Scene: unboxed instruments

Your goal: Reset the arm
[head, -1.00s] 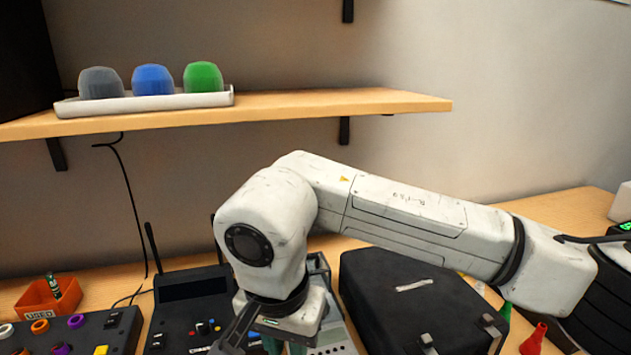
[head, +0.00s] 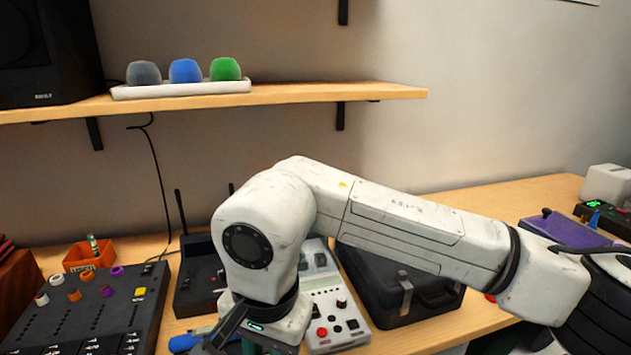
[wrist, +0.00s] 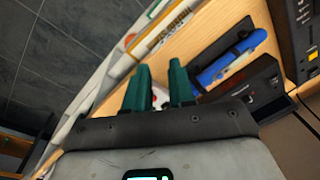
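My arm reaches in from the right in the head view, bent at a white elbow in the middle. My gripper is mostly cut off at the bottom of that view. In the wrist view, my gripper (wrist: 160,86) shows two green fingers standing apart with a gap between them. A small white and red thing shows behind the gap, and I cannot tell what it is. No object is seen held. A blue tool (wrist: 230,68) lies on the bench to the right of the fingers.
A black panel with coloured knobs (head: 95,318), an orange bin (head: 90,255), a grey instrument (head: 335,305) and a black case (head: 400,290) crowd the bench. A purple box (head: 560,230) is at right. A shelf (head: 330,94) holds a white tray (head: 180,90) with three domed caps.

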